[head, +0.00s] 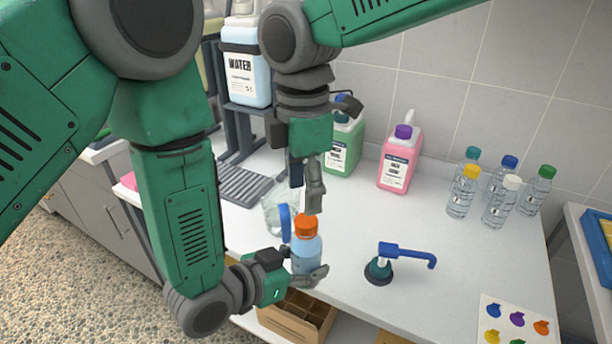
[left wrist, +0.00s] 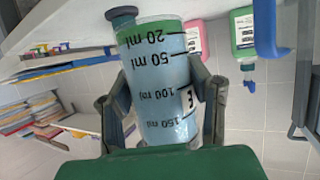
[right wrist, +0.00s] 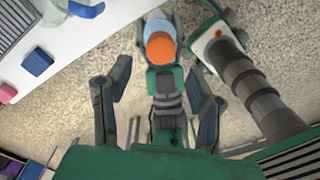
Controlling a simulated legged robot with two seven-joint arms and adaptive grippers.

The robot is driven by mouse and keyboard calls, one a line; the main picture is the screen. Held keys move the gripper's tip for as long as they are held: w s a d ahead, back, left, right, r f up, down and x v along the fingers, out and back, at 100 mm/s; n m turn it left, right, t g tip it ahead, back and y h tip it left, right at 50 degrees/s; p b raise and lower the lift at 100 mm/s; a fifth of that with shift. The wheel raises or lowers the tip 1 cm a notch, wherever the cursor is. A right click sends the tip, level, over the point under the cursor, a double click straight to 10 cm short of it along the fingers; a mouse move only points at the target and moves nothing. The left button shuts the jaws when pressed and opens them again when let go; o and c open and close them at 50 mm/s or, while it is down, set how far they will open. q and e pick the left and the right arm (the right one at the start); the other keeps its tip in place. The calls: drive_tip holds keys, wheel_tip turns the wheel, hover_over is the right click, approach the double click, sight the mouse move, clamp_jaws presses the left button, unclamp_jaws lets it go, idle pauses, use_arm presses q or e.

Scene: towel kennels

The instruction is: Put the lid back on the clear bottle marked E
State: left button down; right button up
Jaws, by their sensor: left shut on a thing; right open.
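The clear bottle marked E (head: 307,255) holds light blue liquid. Its E label and volume marks show upside down in the left wrist view (left wrist: 165,85). My left gripper (head: 300,272) is shut around the bottle's side and holds it upright, near the counter's front edge. The orange lid (head: 306,224) sits on the bottle's top; whether it is screwed tight cannot be told. It also shows from above in the right wrist view (right wrist: 161,48). My right gripper (head: 314,200) points down just above the lid. Its fingers are apart and empty in the right wrist view (right wrist: 160,98).
A clear jug with a blue handle (head: 284,222) stands close behind the bottle. Several capped bottles (head: 500,205) stand farther right. A divided cardboard box (head: 290,322) is below the counter edge.

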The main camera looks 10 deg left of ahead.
sight(306, 219)
drive_tip(key=n, duration=0.4)
drive_tip(key=shift+r+n, duration=0.25)
drive_tip(key=shift+n, duration=0.15)
drive_tip(key=n, duration=0.4)
drive_tip(key=shift+r+n, duration=0.25)
drive_tip(key=shift+n, duration=0.05)
drive_tip(key=n, duration=0.4)
drive_tip(key=shift+r, duration=0.2)
drive_tip(key=n, duration=0.3)
drive_tip(key=shift+d+r+n, duration=0.1)
drive_tip(key=shift+r+n, duration=0.1)
drive_tip(key=shift+n, duration=0.2)
drive_tip(key=shift+f, duration=4)
